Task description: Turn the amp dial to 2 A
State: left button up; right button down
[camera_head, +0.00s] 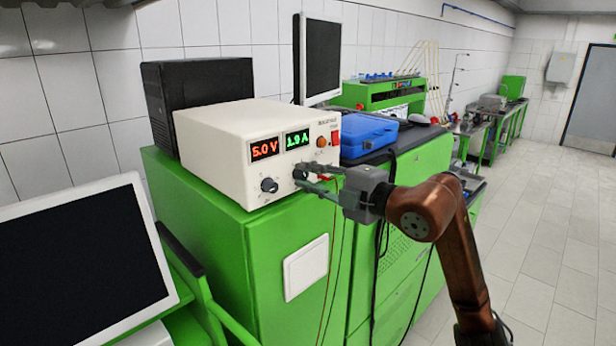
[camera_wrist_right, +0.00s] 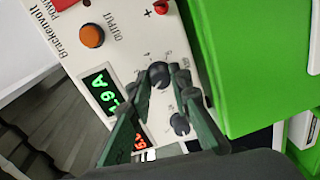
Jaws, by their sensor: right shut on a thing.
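The cream power supply (camera_head: 232,150) sits on a green cabinet. Its red display (camera_head: 264,149) reads 5.0 V and its green display (camera_head: 298,139) reads 1.9 A; the green one also shows in the right wrist view (camera_wrist_right: 107,90). My right gripper (camera_head: 303,177) is shut on the black amp dial (camera_wrist_right: 158,74), below the green display. In the right wrist view the dial lies between the two fingertips. The fingers partly hide the dial in the head view. The other black dial (camera_head: 269,185) is free, below the red display. My left gripper is not in view.
An orange output button (camera_head: 321,142) and a red power switch (camera_head: 335,138) are on the same panel, above the gripper. A monitor (camera_head: 80,255) is at the front left. The floor at the right is clear.

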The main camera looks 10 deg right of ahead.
dwell(0.4)
jog(key=c, duration=1.8)
grip_release()
jog(key=shift+o, duration=0.2)
jog(key=f+v, duration=0.1)
jog(key=v, duration=1.1)
jog(key=shift+r, duration=0.35)
